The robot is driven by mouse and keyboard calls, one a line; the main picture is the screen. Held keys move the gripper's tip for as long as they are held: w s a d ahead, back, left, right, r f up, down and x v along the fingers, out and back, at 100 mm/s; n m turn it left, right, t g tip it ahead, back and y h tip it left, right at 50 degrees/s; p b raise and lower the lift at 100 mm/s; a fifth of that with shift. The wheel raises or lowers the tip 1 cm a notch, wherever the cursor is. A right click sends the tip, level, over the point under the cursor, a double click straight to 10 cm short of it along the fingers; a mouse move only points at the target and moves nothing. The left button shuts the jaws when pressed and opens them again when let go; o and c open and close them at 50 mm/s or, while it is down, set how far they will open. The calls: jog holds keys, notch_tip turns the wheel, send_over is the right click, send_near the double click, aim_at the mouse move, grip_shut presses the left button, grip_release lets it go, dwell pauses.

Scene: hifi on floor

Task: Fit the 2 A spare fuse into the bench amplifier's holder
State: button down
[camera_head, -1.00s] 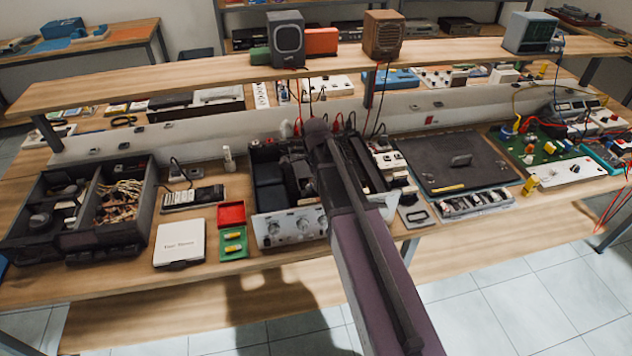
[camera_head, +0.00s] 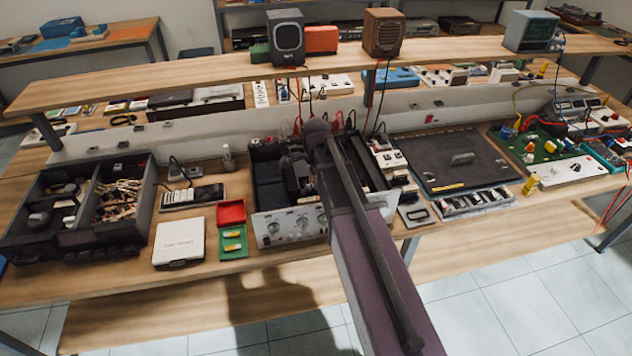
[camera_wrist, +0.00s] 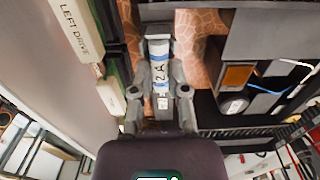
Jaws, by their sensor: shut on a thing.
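The bench amplifier (camera_head: 290,226) stands open-topped on the bench, its silver front with knobs facing me. My gripper (camera_head: 302,182) is down inside its chassis, partly hidden by my arm. In the wrist view my gripper (camera_wrist: 160,82) is shut on the 2 A fuse (camera_wrist: 160,72), a white and blue cylinder with "2 A" on it and metal end caps. A dark bracket, perhaps part of the holder (camera_wrist: 157,13), lies at the fuse's far end. I cannot tell whether the fuse is seated in it or just above.
A pale "LEFT DRIVE" block (camera_wrist: 76,27) stands left of my gripper; dark chassis parts and wires (camera_wrist: 270,85) lie close right. Left of the amplifier are a green tray (camera_head: 233,254) with yellow-banded fuses, a red tray (camera_head: 231,212) and a white box (camera_head: 179,240).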

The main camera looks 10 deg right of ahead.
jog(key=c, duration=0.6)
grip_release()
jog(key=shift+o, duration=0.2)
jog(key=shift+r, duration=0.1)
